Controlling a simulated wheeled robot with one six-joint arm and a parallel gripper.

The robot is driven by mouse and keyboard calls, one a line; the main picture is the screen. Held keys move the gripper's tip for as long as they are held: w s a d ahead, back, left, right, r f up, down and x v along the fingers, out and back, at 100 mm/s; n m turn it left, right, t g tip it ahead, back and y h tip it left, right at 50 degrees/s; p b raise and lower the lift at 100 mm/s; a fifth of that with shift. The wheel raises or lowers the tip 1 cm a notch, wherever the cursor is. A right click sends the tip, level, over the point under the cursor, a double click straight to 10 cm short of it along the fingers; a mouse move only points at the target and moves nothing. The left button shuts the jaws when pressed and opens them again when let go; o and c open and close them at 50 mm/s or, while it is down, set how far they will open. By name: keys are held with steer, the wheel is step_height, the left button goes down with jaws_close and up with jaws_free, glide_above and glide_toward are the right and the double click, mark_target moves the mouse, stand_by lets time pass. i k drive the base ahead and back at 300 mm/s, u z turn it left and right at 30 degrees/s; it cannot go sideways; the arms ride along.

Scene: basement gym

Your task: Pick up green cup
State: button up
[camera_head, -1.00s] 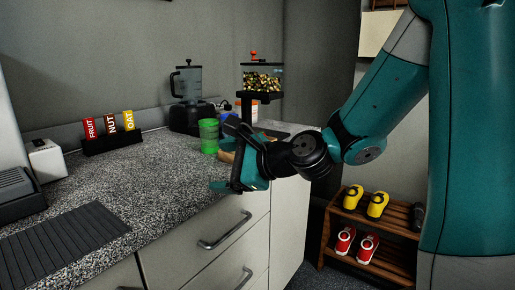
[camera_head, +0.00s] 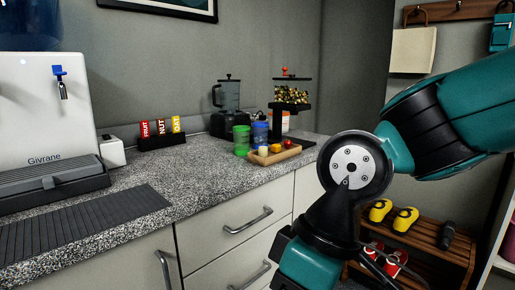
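The green cup (camera_head: 242,140) stands upright on the speckled grey counter (camera_head: 205,178), left of a blue cup (camera_head: 260,134) and close to it. My arm is at the right of the view, with its wrist low in front of the drawers. My gripper is at the bottom of the picture, well below and right of the green cup. Its fingers are cut off or hidden, so their opening does not show. Nothing of my arm touches the cup.
A wooden tray (camera_head: 275,154) with small round items is right of the green cup. A blender (camera_head: 229,110) and a nut dispenser (camera_head: 291,97) stand behind. Bars in a black holder (camera_head: 161,141) and a water dispenser (camera_head: 48,120) are left.

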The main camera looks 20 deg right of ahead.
mark_target(241, 133)
steer(key=z, duration=0.05)
steer(key=k, duration=0.1)
steer(key=z, duration=1.2)
steer(key=i, duration=1.1)
steer(key=u, duration=1.1)
